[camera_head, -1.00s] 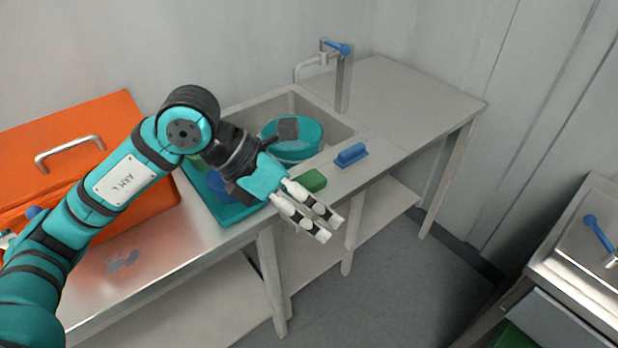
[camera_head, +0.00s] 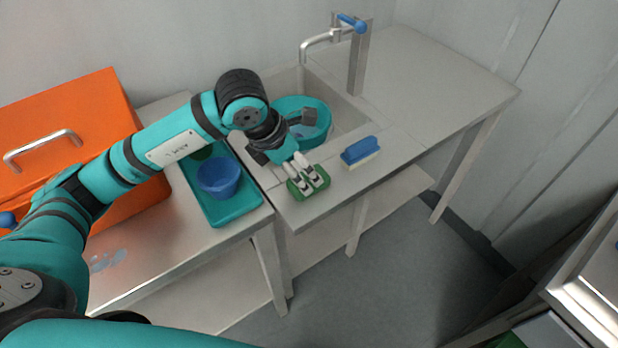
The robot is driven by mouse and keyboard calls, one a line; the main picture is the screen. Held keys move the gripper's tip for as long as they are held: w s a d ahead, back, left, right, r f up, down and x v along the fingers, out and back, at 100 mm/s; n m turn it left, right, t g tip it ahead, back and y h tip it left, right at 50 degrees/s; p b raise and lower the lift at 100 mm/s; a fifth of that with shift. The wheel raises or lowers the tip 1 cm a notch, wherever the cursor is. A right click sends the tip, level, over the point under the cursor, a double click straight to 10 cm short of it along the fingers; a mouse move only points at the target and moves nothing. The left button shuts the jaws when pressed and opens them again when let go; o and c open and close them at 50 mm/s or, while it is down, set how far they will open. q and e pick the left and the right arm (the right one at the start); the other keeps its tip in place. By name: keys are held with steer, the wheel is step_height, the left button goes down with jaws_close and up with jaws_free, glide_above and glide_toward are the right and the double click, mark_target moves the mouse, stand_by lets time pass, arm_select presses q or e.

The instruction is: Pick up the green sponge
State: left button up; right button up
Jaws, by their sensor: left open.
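I cannot tell whether the fingertips touch the sponge. My right gripper is not in view.
A teal tub (camera_head: 314,117) stands in the sink behind my gripper. A blue bowl (camera_head: 219,177) sits on a teal tray (camera_head: 239,206) to the left. An orange case (camera_head: 95,105) stands farther left. A tap (camera_head: 357,55) rises behind.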

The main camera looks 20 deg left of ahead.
mark_target(307, 178)
arm_select(q)
steer(key=shift+x, duration=1)
steer(key=p+x, duration=0.1)
steer(key=x, duration=0.1)
steer(key=w+x, duration=0.1)
steer(key=x, duration=0.1)
steer(key=shift+p, duration=0.35)
steer(key=shift+w+f, duration=0.1)
steer(key=shift+f, duration=0.2)
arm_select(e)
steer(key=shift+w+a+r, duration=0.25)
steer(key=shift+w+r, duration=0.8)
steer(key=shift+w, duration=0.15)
arm_select(q)
steer(key=shift+c, duration=0.4)
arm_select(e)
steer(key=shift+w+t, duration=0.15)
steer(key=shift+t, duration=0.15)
arm_select(q)
steer(key=c, duration=1)
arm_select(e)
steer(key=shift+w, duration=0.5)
arm_select(q)
steer(key=shift+r, duration=0.1)
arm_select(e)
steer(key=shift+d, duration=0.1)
